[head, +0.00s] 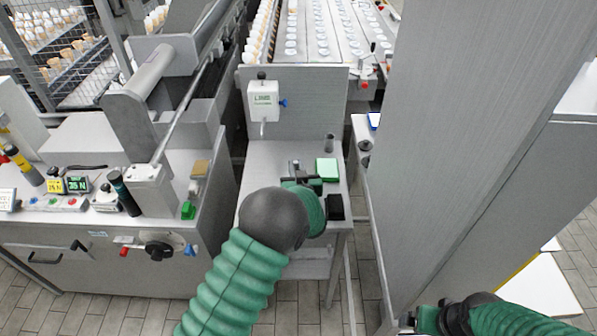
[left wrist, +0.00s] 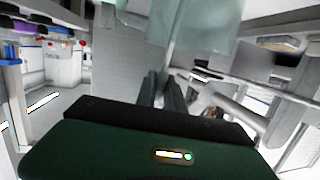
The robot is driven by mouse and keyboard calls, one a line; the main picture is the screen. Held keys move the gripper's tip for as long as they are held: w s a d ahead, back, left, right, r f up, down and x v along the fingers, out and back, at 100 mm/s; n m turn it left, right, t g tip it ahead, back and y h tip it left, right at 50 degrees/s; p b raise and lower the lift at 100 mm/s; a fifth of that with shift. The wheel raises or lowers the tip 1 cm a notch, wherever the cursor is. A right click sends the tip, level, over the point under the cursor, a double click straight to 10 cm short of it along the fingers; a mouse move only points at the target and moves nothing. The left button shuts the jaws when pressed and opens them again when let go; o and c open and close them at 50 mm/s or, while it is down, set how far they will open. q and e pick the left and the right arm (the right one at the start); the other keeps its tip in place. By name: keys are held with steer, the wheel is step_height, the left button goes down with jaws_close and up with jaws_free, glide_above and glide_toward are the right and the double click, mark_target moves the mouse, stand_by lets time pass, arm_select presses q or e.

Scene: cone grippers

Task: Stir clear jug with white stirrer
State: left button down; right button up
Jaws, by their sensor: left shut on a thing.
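My left gripper (head: 298,172) is over the small grey table in the head view, with my dark wrist and green sleeve covering much of it. In the left wrist view its fingers (left wrist: 166,92) are shut on a thin pale rod, which looks like the white stirrer (left wrist: 176,45). A pale translucent shape, which looks like the clear jug (left wrist: 212,35), is at the top beside the rod. I cannot tell whether the rod is inside it. I cannot make out the jug in the head view. My right gripper (head: 428,320) is partly cut off at the bottom edge; its jaws are unclear.
The small table (head: 285,155) holds a green-and-white block (head: 327,168), a black box (head: 335,207) and a grey cup (head: 329,142). A white dispenser (head: 263,100) is on the panel behind. A machine bench (head: 75,215) is at left; a tall grey panel (head: 465,130) blocks the right.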

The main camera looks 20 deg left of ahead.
arm_select(q)
steer(key=shift+v, duration=0.8)
steer(key=shift+s+a, duration=0.1)
steer(key=shift+a, duration=0.05)
steer(key=shift+f, duration=0.1)
steer(key=r+p, duration=0.2)
steer(key=r, duration=0.1)
steer(key=w+r+p, duration=0.1)
steer(key=r+p, duration=0.2)
steer(key=r, duration=0.1)
steer(key=w+r+p, duration=0.1)
steer(key=r+p, duration=0.2)
steer(key=r, duration=0.1)
steer(key=shift+w+a, duration=0.15)
steer(key=shift+a, duration=0.15)
steer(key=shift+r, duration=0.1)
